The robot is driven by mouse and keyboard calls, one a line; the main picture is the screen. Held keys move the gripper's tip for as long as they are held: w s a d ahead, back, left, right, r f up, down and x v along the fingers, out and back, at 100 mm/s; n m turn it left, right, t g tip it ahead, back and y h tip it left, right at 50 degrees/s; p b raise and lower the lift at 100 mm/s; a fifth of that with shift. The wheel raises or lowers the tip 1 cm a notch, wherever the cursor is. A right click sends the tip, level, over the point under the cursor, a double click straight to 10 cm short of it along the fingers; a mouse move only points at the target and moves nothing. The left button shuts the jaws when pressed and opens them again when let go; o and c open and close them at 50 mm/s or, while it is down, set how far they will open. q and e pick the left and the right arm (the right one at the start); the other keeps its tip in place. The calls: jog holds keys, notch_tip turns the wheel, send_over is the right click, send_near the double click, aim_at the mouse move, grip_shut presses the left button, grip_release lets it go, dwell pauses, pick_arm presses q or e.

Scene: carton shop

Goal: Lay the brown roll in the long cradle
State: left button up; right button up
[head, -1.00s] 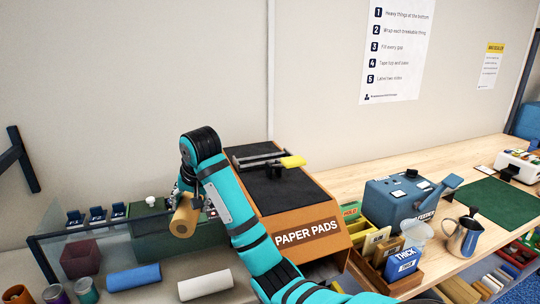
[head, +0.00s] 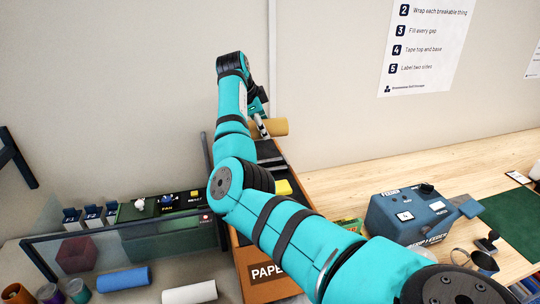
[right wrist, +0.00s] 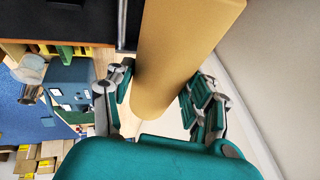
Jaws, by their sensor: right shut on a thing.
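My right arm covers much of the box top. A bar-like fixture (head: 270,158) shows on that top below the roll, partly hidden; I cannot tell for sure whether it is the long cradle. My left gripper is not in view.
A blue roll (head: 124,278) and a white roll (head: 190,292) lie at the lower left, near a clear panel with a dark frame. A blue feeder (head: 410,213) stands right of the box. The wall is close behind the roll. The wooden table (head: 400,165) has free room at the back.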

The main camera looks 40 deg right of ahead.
aim_at(255, 139)
jog(key=shift+s+a+f+p, duration=0.2)
jog(key=shift+a+f+p, duration=0.5)
jog(key=shift+a+f, duration=0.25)
jog(key=f, duration=0.1)
jog(key=a+f+p, duration=0.1)
jog(key=shift+w+f, duration=0.1)
jog(key=shift+f, duration=0.2)
jog(key=f, duration=0.2)
jog(key=d+f+p, duration=0.1)
jog(key=f, duration=0.1)
jog(key=shift+p, duration=0.3)
jog(key=shift+a, duration=0.2)
jog(key=shift+f, duration=0.3)
jog(key=shift+f+b, duration=0.3)
jog(key=shift+b, duration=0.05)
jog(key=o, duration=0.9)
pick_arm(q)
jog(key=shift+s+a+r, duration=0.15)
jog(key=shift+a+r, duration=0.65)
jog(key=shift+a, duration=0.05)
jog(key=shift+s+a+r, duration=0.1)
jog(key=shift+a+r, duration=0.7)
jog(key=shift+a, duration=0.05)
pick_arm(e)
jog(key=o, duration=0.4)
